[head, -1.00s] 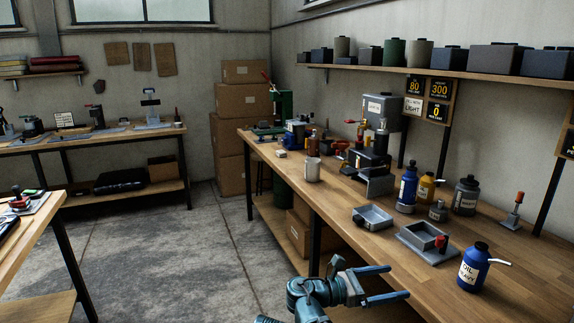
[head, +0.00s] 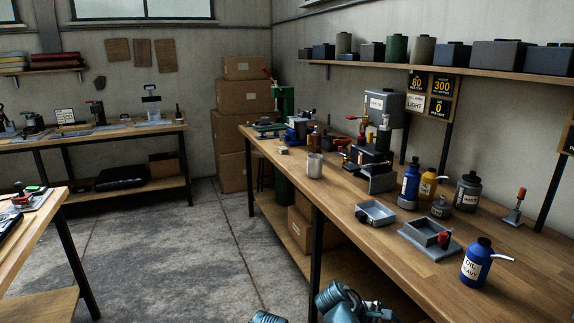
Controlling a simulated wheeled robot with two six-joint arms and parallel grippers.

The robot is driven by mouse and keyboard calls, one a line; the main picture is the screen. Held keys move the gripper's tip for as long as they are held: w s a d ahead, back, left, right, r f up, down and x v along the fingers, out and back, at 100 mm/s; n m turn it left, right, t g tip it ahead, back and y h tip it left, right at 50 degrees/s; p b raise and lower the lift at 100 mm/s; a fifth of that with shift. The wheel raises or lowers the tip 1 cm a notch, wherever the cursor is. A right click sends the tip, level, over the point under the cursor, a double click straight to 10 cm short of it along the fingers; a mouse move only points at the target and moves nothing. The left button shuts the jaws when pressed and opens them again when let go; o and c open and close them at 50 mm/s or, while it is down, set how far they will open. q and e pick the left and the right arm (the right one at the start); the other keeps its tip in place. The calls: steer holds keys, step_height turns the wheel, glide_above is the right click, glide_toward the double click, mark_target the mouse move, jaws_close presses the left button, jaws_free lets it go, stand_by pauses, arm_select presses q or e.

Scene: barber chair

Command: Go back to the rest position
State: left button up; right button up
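Teal links of one of my arms (head: 342,302) show at the bottom edge, just right of the middle, beside the front of the long workbench (head: 400,262). A small teal piece of mine (head: 266,317) shows at the bottom edge to its left. No gripper fingers can be made out; they are below the frame or hidden. I cannot tell from this view which arm the links belong to.
A second bench (head: 40,215) stands at left. The concrete floor (head: 170,265) between is clear.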

steer(key=s+a+f+m+y, duration=0.2)
steer(key=s+a+y, duration=0.1)
steer(key=a, duration=0.4)
steer(key=s+a+f+m+g+y, duration=0.1)
steer(key=s+a+f+m+y, duration=0.2)
steer(key=a, duration=0.4)
steer(key=s+a+f+m+y, duration=0.2)
steer(key=s+a, duration=0.2)
steer(key=a, duration=0.3)
step_height(320, 180, up, 16)
steer(key=p, duration=1.5)
steer(key=shift+d, duration=0.45)
steer(key=shift+f, duration=0.1)
steer(key=shift+c, duration=0.3)
